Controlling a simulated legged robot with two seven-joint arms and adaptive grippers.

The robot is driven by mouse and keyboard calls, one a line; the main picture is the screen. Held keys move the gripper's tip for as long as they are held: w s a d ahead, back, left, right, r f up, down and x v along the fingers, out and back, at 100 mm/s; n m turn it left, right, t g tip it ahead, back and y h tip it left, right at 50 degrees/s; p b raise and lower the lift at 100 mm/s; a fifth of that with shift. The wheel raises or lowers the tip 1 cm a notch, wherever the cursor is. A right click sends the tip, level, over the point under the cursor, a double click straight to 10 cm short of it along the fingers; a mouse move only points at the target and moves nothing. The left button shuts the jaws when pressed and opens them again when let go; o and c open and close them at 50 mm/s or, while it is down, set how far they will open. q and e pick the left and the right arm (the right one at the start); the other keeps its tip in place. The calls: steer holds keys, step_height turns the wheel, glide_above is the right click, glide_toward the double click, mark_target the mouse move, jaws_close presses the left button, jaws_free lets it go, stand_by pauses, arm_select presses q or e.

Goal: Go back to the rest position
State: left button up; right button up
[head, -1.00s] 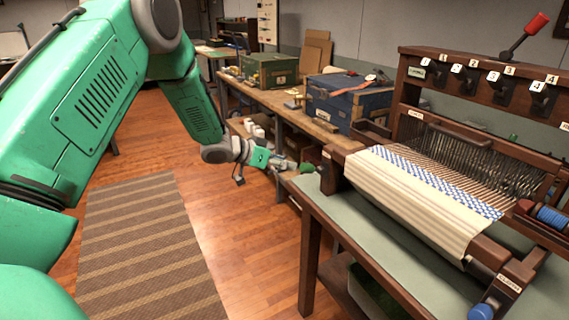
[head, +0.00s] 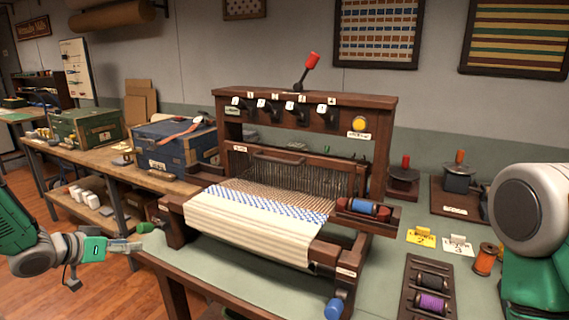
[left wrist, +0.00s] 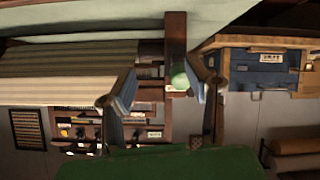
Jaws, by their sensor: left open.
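A dark wooden loom (head: 300,105) with a cream and blue-checked cloth (head: 245,228) stands on the table in the middle of the head view. My left gripper (head: 133,243) is open at the lower left, beside the loom's front left corner. A green knob (head: 146,227) shows close to its fingertips. In the upside-down left wrist view, the parted fingers (left wrist: 165,93) are empty, and the green knob (left wrist: 180,77) appears between them; I cannot tell whether they touch. My right arm (head: 530,225) shows at the right edge, but its gripper is out of view.
A blue chest (head: 175,145) and green box (head: 86,126) stand on the wooden bench behind my left gripper. A spool tray (head: 430,290), an orange spool (head: 486,260) and label cards lie near my right arm. Floor (head: 98,292) shows below my left gripper.

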arm_select(q)
steer(key=s+d+f+n+g+y, duration=0.1)
steer(key=s+d+f+g, duration=0.1)
steer(key=s+d+f, duration=0.5)
steer(key=s+d+f+n+g+y, duration=0.1)
steer(key=s+d+f+g, duration=0.3)
steer(key=s+f, duration=0.55)
steer(key=s+d+f+g+y, duration=0.1)
steer(key=s+d+f+g, duration=0.1)
steer(key=s, duration=0.9)
steer(key=s+d+f+g+y, duration=0.1)
steer(key=s+d+f+g, duration=0.1)
steer(key=s, duration=1)
steer(key=shift+s+d+f+y, duration=0.3)
steer(key=shift+f, duration=0.2)
